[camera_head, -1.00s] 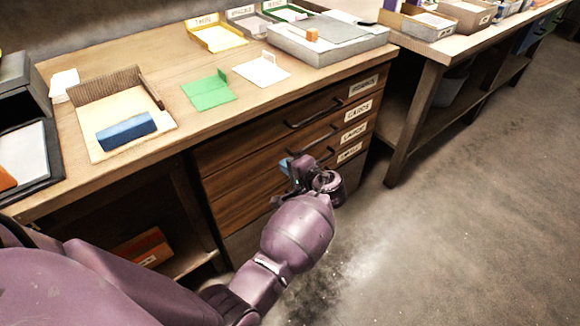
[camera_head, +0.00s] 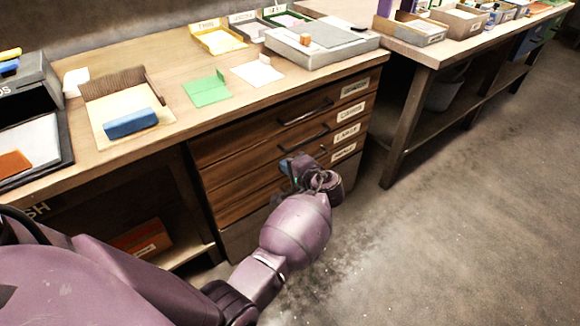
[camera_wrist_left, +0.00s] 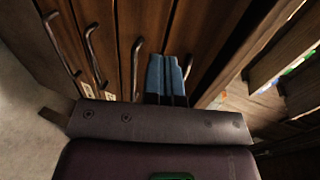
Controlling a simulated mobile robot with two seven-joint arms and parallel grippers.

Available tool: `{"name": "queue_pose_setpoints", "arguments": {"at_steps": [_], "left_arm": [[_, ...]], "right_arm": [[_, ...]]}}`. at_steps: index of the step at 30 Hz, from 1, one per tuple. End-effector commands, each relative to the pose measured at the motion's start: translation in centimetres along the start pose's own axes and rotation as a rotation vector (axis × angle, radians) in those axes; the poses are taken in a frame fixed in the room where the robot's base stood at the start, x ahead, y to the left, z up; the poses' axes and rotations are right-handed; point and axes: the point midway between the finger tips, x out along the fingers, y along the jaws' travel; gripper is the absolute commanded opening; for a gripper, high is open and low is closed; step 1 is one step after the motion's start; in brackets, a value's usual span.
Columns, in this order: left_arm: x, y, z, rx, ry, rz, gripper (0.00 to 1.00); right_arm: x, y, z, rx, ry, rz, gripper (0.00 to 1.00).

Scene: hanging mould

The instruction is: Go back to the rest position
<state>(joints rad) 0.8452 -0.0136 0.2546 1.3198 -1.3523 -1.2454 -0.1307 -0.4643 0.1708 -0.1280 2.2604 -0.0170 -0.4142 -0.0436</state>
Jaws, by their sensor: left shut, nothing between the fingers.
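My left arm comes in from the left in the head view. Its left gripper (camera_head: 290,166) is in front of the lower drawers of the wooden drawer unit (camera_head: 240,160), partly hidden by my wrist. In the left wrist view the two blue fingers (camera_wrist_left: 167,75) are together with nothing between them. They point toward the drawer fronts and lie between two drawer handles in that view; whether they touch the wood cannot be told. My right gripper is in neither view.
The drawers look shut, with metal handles (camera_head: 305,113) standing out. The workbench (camera_head: 190,60) above carries a blue block (camera_head: 130,122) in a cardboard tray, a green card (camera_head: 206,91) and a grey box (camera_head: 345,48). A second table (camera_head: 432,53) stands right. Open floor (camera_head: 460,230) lies right of my arm.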

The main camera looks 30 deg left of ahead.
Motion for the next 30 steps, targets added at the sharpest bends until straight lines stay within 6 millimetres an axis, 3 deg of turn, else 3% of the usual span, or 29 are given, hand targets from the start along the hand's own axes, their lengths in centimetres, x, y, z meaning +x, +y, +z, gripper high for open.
{"name": "queue_pose_setpoints", "arguments": {"at_steps": [12, 16, 20, 30], "left_arm": [[0.2, -0.2, 0.2, 0.000, -0.001, 0.000, 0.00], [0.5, 0.6, 1.4, -0.004, -0.010, 0.017, 0.00], [1.1, 2.7, 5.1, -0.021, -0.034, 0.071, 0.00], [0.2, 9.1, 18.9, -0.085, -0.110, 0.306, 0.00]], "right_arm": [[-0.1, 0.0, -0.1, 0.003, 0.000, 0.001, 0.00], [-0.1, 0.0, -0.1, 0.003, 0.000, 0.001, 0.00], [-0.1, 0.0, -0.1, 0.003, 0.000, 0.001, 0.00], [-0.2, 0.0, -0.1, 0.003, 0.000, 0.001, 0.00]]}}
